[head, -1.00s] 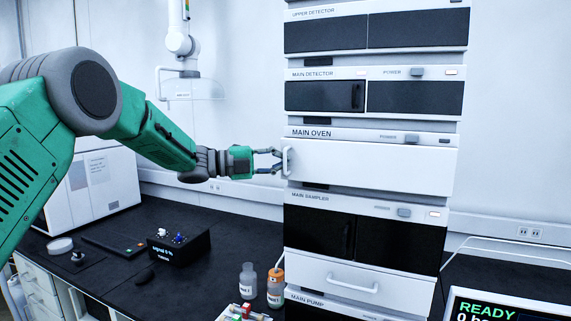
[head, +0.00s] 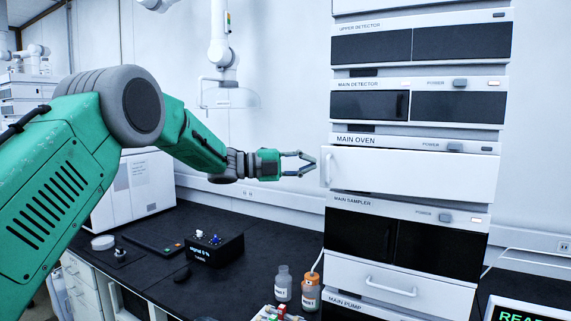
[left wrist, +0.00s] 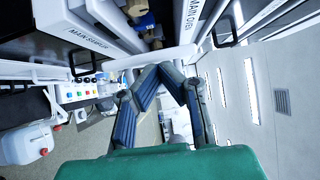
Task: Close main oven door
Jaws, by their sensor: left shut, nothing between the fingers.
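The main oven door (head: 410,174) is a wide white panel under the MAIN OVEN label in the head view. It spans the full front of its unit. Its left edge sticks out slightly past the stack, and I cannot tell whether it is fully closed. My right gripper is out of view.
The main detector (head: 416,103) is above the oven and the main sampler (head: 407,240) below. Bench left of the bottles is partly clear.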

